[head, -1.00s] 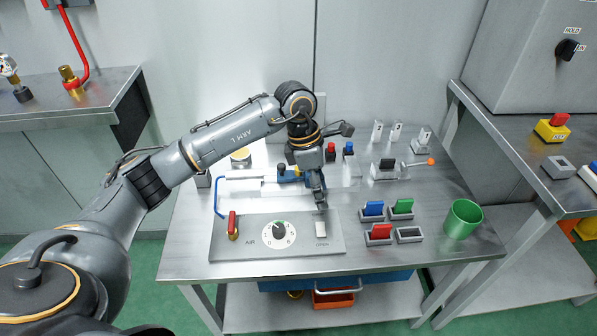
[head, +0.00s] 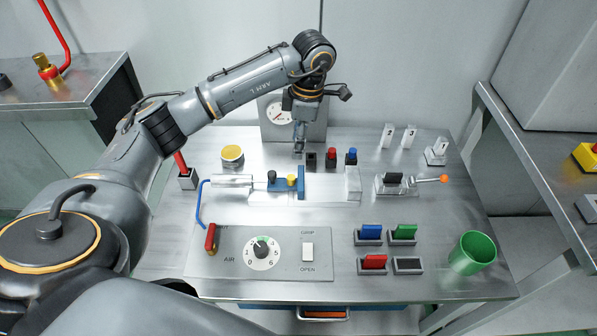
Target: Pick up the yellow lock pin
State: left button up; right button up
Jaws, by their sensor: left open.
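A small yellow piece (head: 292,180), which looks like the yellow lock pin, stands upright at the blue block (head: 285,187) of the fixture in the middle of the table. A black knob (head: 272,176) stands just left of it. My left gripper (head: 299,151) points down behind the fixture, beyond the yellow piece and apart from it. It is open, and I see nothing held in it. My right gripper is not in view.
A dark holder (head: 311,161), a red pin (head: 331,155) and a blue pin (head: 351,155) stand right of the gripper. A gauge box (head: 279,116) is behind it. The control panel (head: 208,262) is in front. A green cup (head: 472,254) stands at the right.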

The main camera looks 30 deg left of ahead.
pick_arm(q)
send_over(291, 177)
jog(key=f, duration=0.6)
jog(key=shift+d+f+p, duration=0.35)
jog(key=shift+d+f, duration=0.05)
jog(key=shift+w+f, duration=0.1)
jog(key=shift+f, duration=0.15)
jog(key=f, duration=0.1)
jog(key=f+p, duration=0.1)
jog(key=f, duration=0.2)
jog(key=shift+a+f, duration=0.1)
jog(key=shift+a, duration=0.15)
jog(key=shift+f, duration=0.4)
grip_shut()
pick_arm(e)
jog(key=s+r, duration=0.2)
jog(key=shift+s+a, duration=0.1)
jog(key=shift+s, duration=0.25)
